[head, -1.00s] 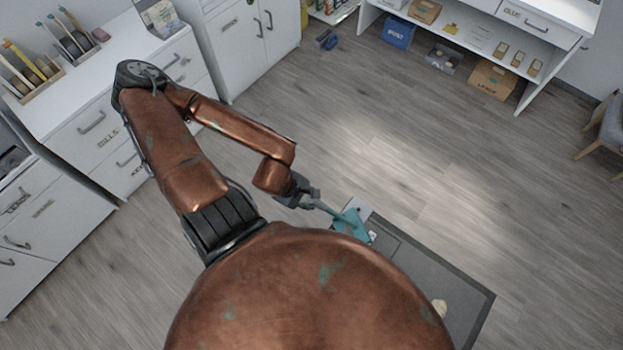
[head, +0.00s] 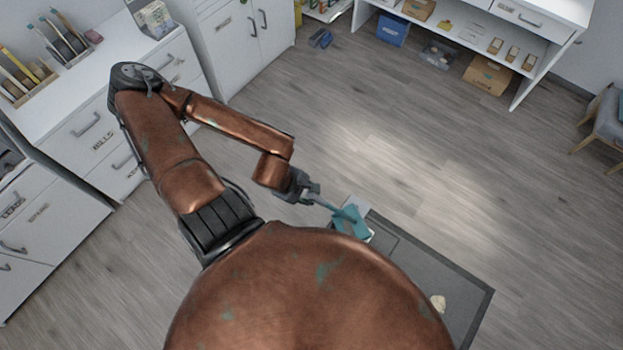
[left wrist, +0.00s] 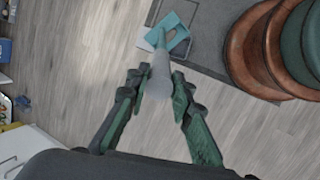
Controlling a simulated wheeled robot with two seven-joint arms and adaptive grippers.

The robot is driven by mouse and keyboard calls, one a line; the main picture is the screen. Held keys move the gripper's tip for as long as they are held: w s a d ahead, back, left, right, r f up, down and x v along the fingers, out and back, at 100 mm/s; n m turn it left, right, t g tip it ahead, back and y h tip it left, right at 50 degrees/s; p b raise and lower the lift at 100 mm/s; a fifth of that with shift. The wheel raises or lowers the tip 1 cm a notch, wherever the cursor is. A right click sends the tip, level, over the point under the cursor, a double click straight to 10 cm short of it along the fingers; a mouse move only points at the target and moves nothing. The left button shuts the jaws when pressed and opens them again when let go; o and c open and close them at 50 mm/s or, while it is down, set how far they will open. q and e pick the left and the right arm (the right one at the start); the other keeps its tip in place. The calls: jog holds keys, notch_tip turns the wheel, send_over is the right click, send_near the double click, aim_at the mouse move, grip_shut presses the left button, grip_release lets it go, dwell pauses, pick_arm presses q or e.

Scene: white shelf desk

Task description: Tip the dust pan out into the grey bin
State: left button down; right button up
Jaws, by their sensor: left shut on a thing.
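My left gripper (head: 303,190) is shut on the handle of the teal dust pan (head: 350,221), out in front of my body. In the left wrist view the grey handle (left wrist: 159,75) runs between the fingers of the left gripper (left wrist: 157,85), and the teal pan (left wrist: 170,33) lies beyond them. I cannot tell what the pan holds. A grey bin cannot be made out in either view. My right gripper is not in view.
A dark grey mat (head: 440,285) lies on the floor, with a small pale lump (head: 438,302) on it. White drawers (head: 100,130) stand at the left, a white shelf desk (head: 520,60) at the back. A chair (head: 603,120) is at the right. The middle floor is clear.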

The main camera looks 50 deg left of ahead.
pick_arm(q)
jog(key=shift+t, duration=0.5)
jog(key=shift+s+a+f+p, duration=0.2)
jog(key=shift+s+p, duration=0.4)
jog(key=shift+s, duration=0.35)
jog(key=shift+s+a+f+p, duration=0.15)
jog(key=shift+s+p, duration=0.4)
jog(key=shift+s, duration=0.45)
jog(key=shift+s+a+f+p, duration=0.1)
jog(key=shift+s+f+p, duration=0.1)
jog(key=shift+s+p, duration=0.6)
jog(key=shift+s, duration=0.2)
jog(key=shift+s+f, duration=0.1)
jog(key=shift+f, duration=0.05)
jog(key=shift+t, duration=0.5)
jog(key=shift+s+a+f+b, duration=0.2)
jog(key=shift+s+f, duration=0.05)
jog(key=shift+s, duration=0.45)
jog(key=shift+s+a+f+b, duration=0.2)
jog(key=shift+s+f+b, duration=0.05)
jog(key=shift+s, duration=0.4)
jog(key=shift+s+a+f+b, duration=0.2)
jog(key=shift+s+f, duration=0.05)
jog(key=shift+s, duration=0.45)
